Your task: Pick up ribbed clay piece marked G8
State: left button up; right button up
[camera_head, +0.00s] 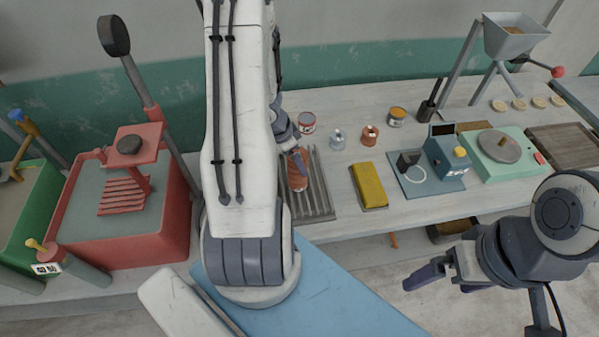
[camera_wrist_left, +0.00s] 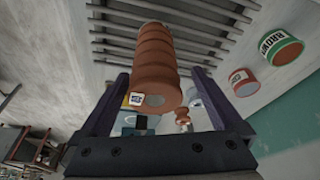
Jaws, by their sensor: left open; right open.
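The ribbed clay piece (camera_head: 297,180) is a reddish-brown ringed cylinder on a slatted rack (camera_head: 318,190). In the left wrist view the clay piece (camera_wrist_left: 150,55) extends between the two fingers, with a small pale tag near its end; the tag's marking is too small to read. My left gripper (camera_wrist_left: 160,75) is open around the piece, with a gap visible on the finger sides. In the head view my left arm hides part of this gripper. My right gripper (camera_head: 436,287) is open and empty at the lower right, away from the clay piece.
Behind the rack stand a tin (camera_head: 307,122), a small grey pot (camera_head: 338,138) and a copper-coloured pot (camera_head: 370,135). A red tub (camera_head: 130,220) stands left.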

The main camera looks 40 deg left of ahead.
pick_arm(q)
jog(key=b+x, duration=0.2)
jog(key=x, duration=0.1)
jog(key=b+x, duration=0.1)
jog(key=x, duration=0.1)
jog(key=shift+s+d, duration=0.15)
jog(key=shift+d, duration=0.15)
jog(key=shift+r, duration=0.1)
jog(key=shift+c, duration=0.6)
grip_shut()
